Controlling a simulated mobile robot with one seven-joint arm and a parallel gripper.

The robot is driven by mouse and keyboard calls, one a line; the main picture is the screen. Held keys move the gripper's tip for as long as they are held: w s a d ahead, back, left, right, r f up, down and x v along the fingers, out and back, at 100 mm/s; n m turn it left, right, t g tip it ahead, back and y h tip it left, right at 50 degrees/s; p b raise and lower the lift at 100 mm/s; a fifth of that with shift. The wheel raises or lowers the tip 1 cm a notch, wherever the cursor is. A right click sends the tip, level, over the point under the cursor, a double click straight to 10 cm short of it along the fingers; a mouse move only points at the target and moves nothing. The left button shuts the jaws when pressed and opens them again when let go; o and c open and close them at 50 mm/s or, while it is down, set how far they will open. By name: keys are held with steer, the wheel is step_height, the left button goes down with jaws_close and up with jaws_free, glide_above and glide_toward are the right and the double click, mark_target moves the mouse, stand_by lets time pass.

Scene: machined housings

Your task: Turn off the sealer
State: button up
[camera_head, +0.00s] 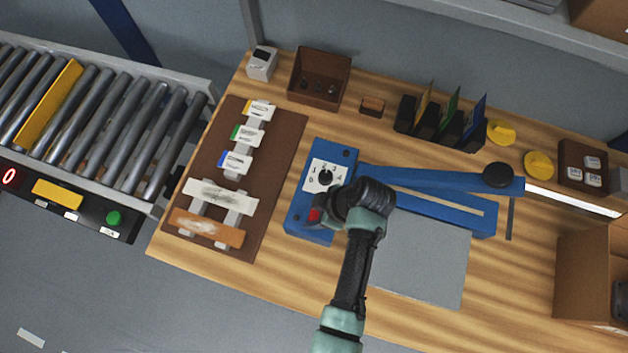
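The blue sealer (312,160) stands on the wooden bench, turned at an angle. Its white dial plate (314,184) carries a black knob (326,177). A small red part (315,215), which looks like a switch, shows on the sealer's near end. The sealer's long blue arm (430,180) reaches right and ends in a black round knob (497,175). My gripper (332,214) is over the near end of the sealer, right beside the red part. Its fingers are dark and partly hidden by my wrist, so contact and opening cannot be told.
A brown mat (270,150) with bags and labels lies left of the sealer. A grey plate (425,265) lies at its front right. A brown bin (318,78), a card holder (440,125) and yellow discs (539,164) stand behind. A roller conveyor (110,110) is at left.

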steer(key=shift+o, duration=0.4)
steer(key=shift+r, duration=0.2)
steer(key=b+v, duration=0.2)
steer(key=v, duration=1)
steer(key=shift+r, duration=0.3)
steer(key=shift+d, duration=0.1)
